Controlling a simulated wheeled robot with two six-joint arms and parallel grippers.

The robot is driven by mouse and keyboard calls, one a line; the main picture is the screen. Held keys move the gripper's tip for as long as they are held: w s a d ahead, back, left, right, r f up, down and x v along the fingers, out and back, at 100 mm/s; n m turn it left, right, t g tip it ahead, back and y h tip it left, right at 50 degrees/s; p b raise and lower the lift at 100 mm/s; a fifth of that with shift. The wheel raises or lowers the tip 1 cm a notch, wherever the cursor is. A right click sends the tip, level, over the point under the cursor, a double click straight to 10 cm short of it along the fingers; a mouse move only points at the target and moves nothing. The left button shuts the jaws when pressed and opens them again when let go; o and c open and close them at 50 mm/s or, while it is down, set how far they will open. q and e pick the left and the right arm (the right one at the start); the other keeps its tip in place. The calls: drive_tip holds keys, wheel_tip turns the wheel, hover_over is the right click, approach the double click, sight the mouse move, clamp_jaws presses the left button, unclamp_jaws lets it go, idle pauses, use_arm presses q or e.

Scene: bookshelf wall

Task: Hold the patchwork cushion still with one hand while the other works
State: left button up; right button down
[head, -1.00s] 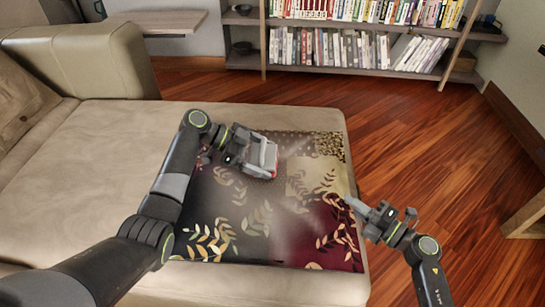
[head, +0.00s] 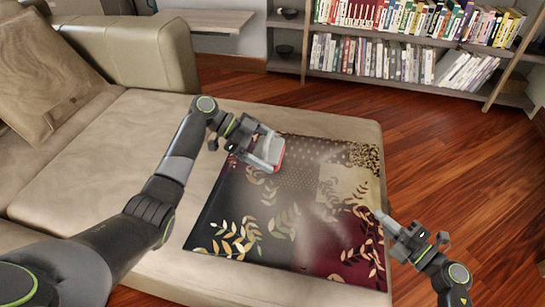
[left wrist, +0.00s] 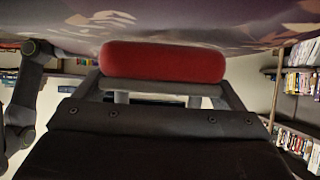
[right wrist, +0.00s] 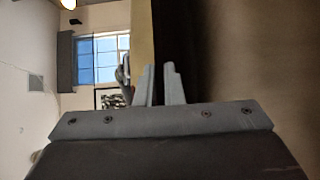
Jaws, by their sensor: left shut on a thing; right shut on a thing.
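The patchwork cushion (head: 300,200), with dark, dotted, tan and maroon leaf-print patches, lies flat on the beige sofa seat. Pale hazy areas show on its middle and right parts. My left gripper (head: 250,140) is shut on a grey tool (head: 266,150) over the cushion's far left part. The tool's red pad (left wrist: 163,62) shows in the left wrist view, close to the cushion's face; I cannot tell if they touch. My right gripper (head: 384,220) is shut on the cushion's right edge. Its narrow fingers (right wrist: 162,86) show in the right wrist view.
The sofa seat (head: 100,150) has bare room left of the cushion, with a sofa arm (head: 160,60) and back pillow (head: 45,75) beyond. Wood floor (head: 440,170) lies right of the sofa. A bookshelf (head: 400,85) stands at the back.

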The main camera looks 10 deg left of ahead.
sight(268, 138)
use_arm(q)
drive_tip(key=shift+r, duration=3.4)
use_arm(e)
drive_tip(key=c, duration=1.5)
unclamp_jaws()
drive_tip(key=shift+d, duration=0.1)
drive_tip(key=v, duration=1.2)
